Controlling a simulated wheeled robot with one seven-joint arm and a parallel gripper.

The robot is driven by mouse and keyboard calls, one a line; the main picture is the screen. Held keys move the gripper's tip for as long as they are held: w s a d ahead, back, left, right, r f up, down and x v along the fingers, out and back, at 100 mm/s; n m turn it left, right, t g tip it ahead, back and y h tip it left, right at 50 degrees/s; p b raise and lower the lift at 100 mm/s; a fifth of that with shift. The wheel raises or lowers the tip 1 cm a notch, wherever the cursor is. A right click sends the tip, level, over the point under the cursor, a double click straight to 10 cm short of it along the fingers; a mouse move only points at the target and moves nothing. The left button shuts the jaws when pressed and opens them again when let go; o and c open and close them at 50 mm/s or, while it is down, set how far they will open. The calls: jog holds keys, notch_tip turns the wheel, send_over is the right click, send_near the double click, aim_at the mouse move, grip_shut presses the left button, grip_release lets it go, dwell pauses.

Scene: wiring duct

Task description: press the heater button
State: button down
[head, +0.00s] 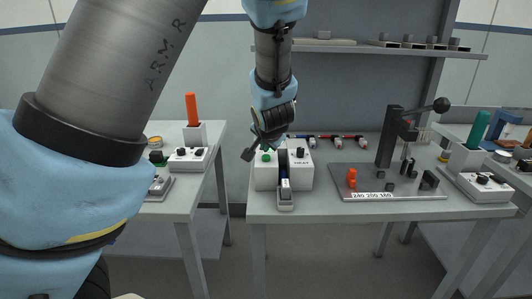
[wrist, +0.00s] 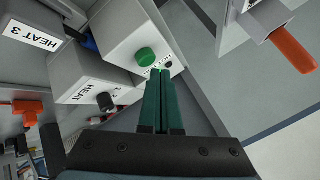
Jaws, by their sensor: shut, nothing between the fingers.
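A round green button (head: 266,157) sits on the left white box (head: 265,178) on the middle table. In the wrist view the green button (wrist: 146,57) stands out from its white box face, with small print beside it. My gripper (wrist: 166,73) is shut and empty, its green fingertips just right of and below the button. I cannot tell whether they touch the button or the box. In the head view, the wrist hangs above the box and the fingers are hard to make out. A black knob (wrist: 105,101) is on the adjoining box labelled HEAT (head: 300,173).
A grey holder (head: 286,203) stands in front of the boxes. A plate with a black-knobbed lever press (head: 390,140) is to the right. An orange-handled tool (head: 191,108) stands on the left table. Several red-and-black tools (head: 337,142) lie behind.

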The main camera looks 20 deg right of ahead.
aim_at(263, 162)
jog(key=shift+r, duration=0.2)
notch_tip(263, 162, up, 5)
jog(key=p, duration=0.6)
jog(key=shift+f, duration=0.1)
dwell(0.8)
jog(key=a+f+n+g+y, duration=0.1)
jog(key=a+n+g, duration=0.4)
jog(key=a, duration=1.3)
jog(key=s+a+n+g+y, duration=0.1)
jog(key=s+a+n, duration=0.2)
jog(key=a, duration=0.6)
jog(key=s+a+r+n+g, duration=0.1)
jog(key=s+a+n, duration=0.2)
jog(key=s+a, duration=0.4)
jog(key=shift+a+r+n+y, duration=0.3)
jog(key=shift+a+y, duration=0.1)
jog(key=shift+a, duration=0.6)
